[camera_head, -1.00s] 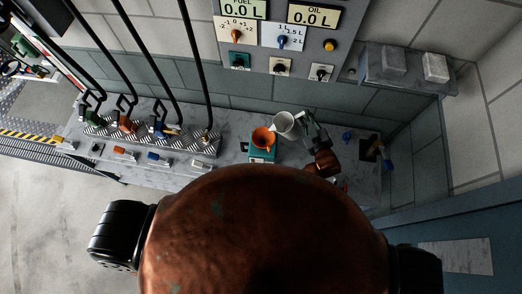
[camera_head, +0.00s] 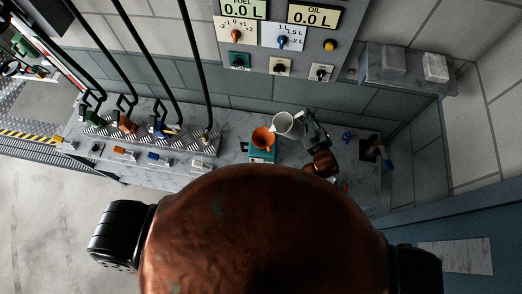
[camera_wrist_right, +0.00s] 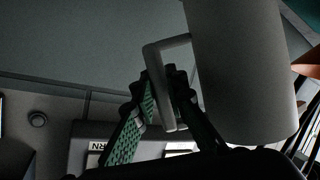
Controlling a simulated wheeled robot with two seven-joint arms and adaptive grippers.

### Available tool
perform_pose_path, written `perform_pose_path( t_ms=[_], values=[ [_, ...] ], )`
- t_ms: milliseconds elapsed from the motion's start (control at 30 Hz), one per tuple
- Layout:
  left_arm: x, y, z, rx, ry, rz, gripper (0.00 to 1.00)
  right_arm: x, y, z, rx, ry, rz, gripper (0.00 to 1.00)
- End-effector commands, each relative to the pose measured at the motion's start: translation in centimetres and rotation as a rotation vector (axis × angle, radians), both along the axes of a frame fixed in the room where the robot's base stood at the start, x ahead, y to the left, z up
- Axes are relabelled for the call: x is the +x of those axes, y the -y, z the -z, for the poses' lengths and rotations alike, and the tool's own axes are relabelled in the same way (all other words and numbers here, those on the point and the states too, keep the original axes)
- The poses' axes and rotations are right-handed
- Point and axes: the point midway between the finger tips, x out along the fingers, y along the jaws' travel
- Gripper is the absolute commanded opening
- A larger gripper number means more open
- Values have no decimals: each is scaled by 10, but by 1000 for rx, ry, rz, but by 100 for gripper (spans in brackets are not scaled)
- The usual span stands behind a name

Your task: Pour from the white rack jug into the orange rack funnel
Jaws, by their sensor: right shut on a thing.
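The white jug (camera_head: 284,124) is held in the air just right of and behind the orange funnel (camera_head: 262,138), leaning toward it in the head view. Its open mouth shows; no liquid stream is visible. My right gripper (camera_head: 309,131) is shut on the jug's handle. In the right wrist view the jug (camera_wrist_right: 240,75) fills the right side, and the gripper fingers (camera_wrist_right: 160,95) close around its handle. The funnel stands on a teal block (camera_head: 262,155) on the bench. My left gripper is not in view.
The grey bench (camera_head: 232,150) runs along the wall. Left of the teal block are hose nozzles on a ribbed rack (camera_head: 180,143). A panel (camera_head: 281,40) above reads FUEL 0.0 L and OIL 0.0 L. A grey shelf (camera_head: 405,75) is on the right.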

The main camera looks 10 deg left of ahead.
Motion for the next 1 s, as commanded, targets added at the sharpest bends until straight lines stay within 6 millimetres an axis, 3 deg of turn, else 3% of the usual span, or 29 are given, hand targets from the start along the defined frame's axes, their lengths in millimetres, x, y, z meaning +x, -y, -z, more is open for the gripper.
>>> perform_pose_path(
  t_ms=[467,1000],
  values=[
    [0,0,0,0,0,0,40,0,0,-1,1,2,0,0],
    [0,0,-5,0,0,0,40,-1,-2,-16,-77,47,0,0]
  ],
)
